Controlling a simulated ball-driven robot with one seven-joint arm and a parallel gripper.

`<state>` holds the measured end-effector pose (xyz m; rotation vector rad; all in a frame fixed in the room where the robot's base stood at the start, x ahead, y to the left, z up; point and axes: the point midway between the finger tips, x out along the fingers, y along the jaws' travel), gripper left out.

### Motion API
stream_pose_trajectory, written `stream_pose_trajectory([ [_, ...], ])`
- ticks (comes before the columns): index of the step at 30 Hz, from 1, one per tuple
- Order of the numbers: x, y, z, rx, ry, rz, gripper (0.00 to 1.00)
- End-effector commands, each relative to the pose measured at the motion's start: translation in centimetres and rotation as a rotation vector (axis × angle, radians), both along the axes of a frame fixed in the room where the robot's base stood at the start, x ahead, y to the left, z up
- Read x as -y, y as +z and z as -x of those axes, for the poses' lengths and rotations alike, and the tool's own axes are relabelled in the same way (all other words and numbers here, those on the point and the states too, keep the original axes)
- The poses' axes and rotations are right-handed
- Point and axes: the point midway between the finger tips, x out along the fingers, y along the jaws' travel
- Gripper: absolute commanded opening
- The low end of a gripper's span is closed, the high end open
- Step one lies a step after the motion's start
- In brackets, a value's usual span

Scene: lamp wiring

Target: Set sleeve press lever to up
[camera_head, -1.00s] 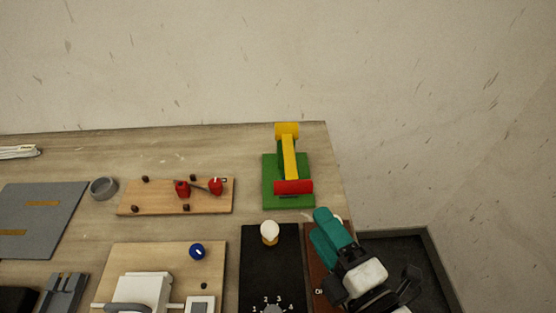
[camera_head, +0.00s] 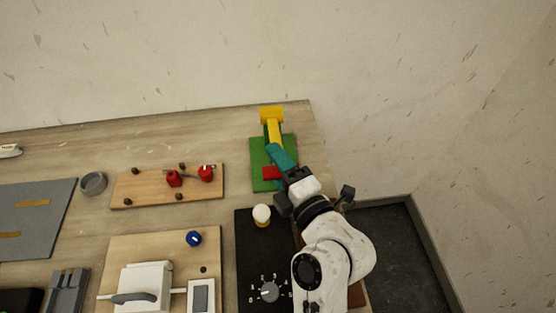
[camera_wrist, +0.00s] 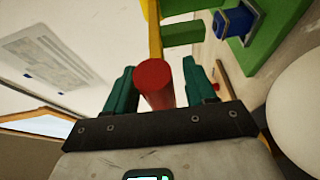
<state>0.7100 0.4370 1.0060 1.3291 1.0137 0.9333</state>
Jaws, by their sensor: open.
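The sleeve press has a green base (camera_head: 259,178) near the table's back right corner. Its yellow lever arm (camera_head: 273,131) runs toward me and ends in a red crossbar handle (camera_head: 271,173), partly hidden by my gripper. In the wrist view the red handle (camera_wrist: 153,82) lies between my two teal fingers, with the yellow arm (camera_wrist: 155,41) behind it. My gripper (camera_wrist: 153,86) is open around the handle. In the head view my gripper (camera_head: 281,160) is over the press's front end.
A black panel (camera_head: 250,247) with a numbered dial (camera_head: 269,291) and a white bulb (camera_head: 261,214) lies in front of the press. A wooden board (camera_head: 140,189) with red parts is to its left. The table ends just right of the press.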

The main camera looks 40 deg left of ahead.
Motion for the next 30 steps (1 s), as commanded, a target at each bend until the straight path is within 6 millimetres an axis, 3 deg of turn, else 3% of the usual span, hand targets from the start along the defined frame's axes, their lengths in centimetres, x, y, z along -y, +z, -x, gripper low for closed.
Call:
stream_pose_trajectory([
  [7, -0.06, -0.03, -0.05, 0.000, -0.001, 0.000, 0.55],
  [24, -0.02, -0.02, -0.04, 0.000, -0.001, 0.000, 0.01],
  [30, -0.02, -0.02, -0.05, 0.000, -0.001, 0.000, 0.00],
])
